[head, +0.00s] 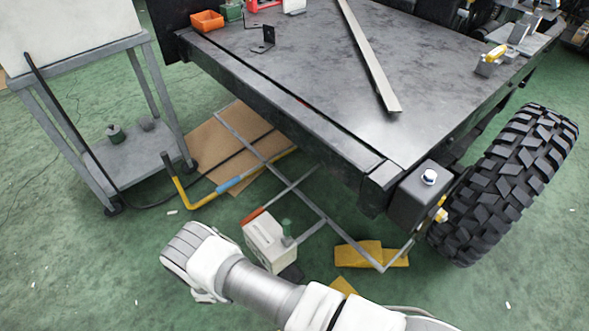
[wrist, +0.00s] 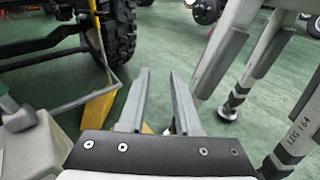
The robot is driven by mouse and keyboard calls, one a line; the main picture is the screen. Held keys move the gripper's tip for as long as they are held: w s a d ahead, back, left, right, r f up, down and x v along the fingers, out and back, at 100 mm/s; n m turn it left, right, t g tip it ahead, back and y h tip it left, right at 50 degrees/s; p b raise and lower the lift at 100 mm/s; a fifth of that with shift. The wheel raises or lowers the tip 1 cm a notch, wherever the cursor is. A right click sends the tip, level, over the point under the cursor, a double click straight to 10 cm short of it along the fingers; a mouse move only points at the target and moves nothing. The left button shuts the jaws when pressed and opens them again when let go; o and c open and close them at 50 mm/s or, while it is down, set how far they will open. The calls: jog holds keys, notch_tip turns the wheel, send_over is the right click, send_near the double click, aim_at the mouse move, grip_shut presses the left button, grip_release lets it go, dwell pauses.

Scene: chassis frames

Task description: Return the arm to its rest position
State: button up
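My arm (head: 265,290) reaches in from the bottom of the head view, low over the green floor in front of the chassis. Its white and grey links bend at the left end. I cannot make out the fingers in the head view. In the wrist view my gripper (wrist: 161,72) shows two grey fingers standing apart, with only floor between them. It holds nothing. A pale box (wrist: 28,145) is close to the left of the gripper in the wrist view.
The chassis bench (head: 300,60) has a large tyre (head: 510,185) at right. A pale box (head: 266,240), a yellow block (head: 370,254) and a metal frame (head: 312,208) are near the arm. A grey cart (head: 125,150) stands left. Floor at lower left is mostly clear.

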jog(key=w+a+r+m+g+y, duration=0.2)
jog(key=w+r+y, duration=0.15)
jog(key=r, duration=0.35)
jog(key=w+a+r+m+g+y, duration=0.1)
jog(key=w+r+m+y, duration=0.2)
jog(key=r, duration=0.5)
jog(key=w+d+r+m+y, duration=0.2)
jog(key=r, duration=0.5)
jog(key=w+d+r+m+y, duration=0.2)
jog(key=w+r, duration=0.1)
jog(key=r, duration=0.5)
jog(key=s+d+r+m+t+y, duration=0.1)
jog(key=s+d+r+m+y, duration=0.1)
jog(key=d+r, duration=0.35)
jog(key=s+d+r+m+t+y, duration=0.1)
jog(key=d+r+m+t+y, duration=0.1)
jog(key=r, duration=0.6)
jog(key=s+d+r+m+t+y, duration=0.2)
jog(key=s+d+r+m+t, duration=0.2)
jog(key=s+d+r+t, duration=0.4)
notch_tip(320, 180, up, 22)
jog(key=s+a+g+p, duration=0.1)
jog(key=g+p, duration=0.1)
jog(key=p, duration=2.1)
jog(key=shift+a+r, duration=0.15)
jog(key=shift+a, duration=0.25)
